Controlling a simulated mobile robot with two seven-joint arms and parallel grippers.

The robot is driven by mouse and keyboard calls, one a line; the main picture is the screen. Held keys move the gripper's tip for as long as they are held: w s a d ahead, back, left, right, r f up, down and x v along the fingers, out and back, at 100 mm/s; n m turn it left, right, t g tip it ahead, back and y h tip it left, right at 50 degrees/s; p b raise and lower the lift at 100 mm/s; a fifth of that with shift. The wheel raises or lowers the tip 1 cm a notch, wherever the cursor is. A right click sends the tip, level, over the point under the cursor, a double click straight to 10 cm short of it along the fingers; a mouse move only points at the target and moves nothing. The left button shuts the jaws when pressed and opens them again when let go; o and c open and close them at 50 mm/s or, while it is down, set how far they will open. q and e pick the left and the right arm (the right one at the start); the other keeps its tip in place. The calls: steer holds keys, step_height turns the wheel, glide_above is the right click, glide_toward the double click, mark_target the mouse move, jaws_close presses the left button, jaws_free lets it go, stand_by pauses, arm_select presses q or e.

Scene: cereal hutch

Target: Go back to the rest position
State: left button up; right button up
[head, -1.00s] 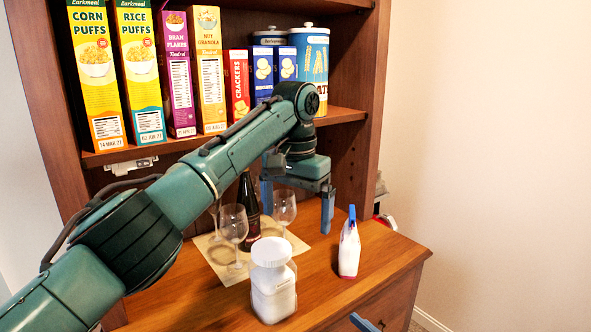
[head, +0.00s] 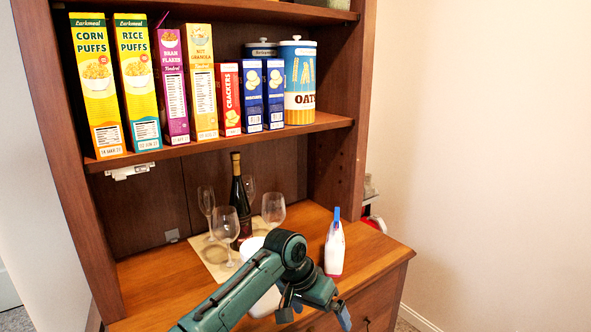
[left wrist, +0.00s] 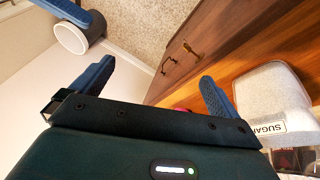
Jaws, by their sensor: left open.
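My left gripper (head: 318,312) is low in the head view, in front of the hutch counter and partly cut off by the bottom edge. In the left wrist view its two blue fingers (left wrist: 155,88) stand wide apart with nothing between them. A white jar (head: 250,246) is mostly hidden behind my left arm in the head view. In the left wrist view the jar (left wrist: 268,92), labelled SUGAR, is beside the right-hand finger.
The wooden counter (head: 160,285) holds a dark bottle (head: 238,205), several wine glasses (head: 226,228) on a mat, and a white bottle with a blue top (head: 334,248). Cereal boxes (head: 134,80) and canisters (head: 299,85) fill the shelf above. The space by the right wall (head: 480,170) looks clear.

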arm_select(q)
steer(key=s+a+f+n+t+h+p, duration=0.2)
steer(key=s+a+f+n+t+p, duration=0.15)
steer(key=s+f, duration=0.75)
steer(key=s+a+r+t+y+p, duration=0.2)
steer(key=s+a+t, duration=0.4)
steer(key=s+a, duration=0.9)
steer(key=shift+s+a+r+y, duration=0.15)
steer(key=shift+s+a+y, duration=0.1)
steer(key=shift+a+y, duration=0.05)
arm_select(e)
steer(key=s+d+f+m+g+h, duration=0.1)
steer(key=s+d+f+h, duration=0.1)
steer(key=s, duration=0.5)
steer(key=s+d+f+m+g+h, duration=0.1)
steer(key=s+d+f+g+h, duration=0.1)
steer(key=s, duration=0.4)
steer(key=shift+s+d+f+m+g+h, duration=0.3)
steer(key=shift+s+d+f+h, duration=0.1)
steer(key=shift+d+f, duration=0.35)
arm_select(q)
steer(key=shift+n, duration=0.25)
arm_select(e)
steer(key=shift+r, duration=0.1)
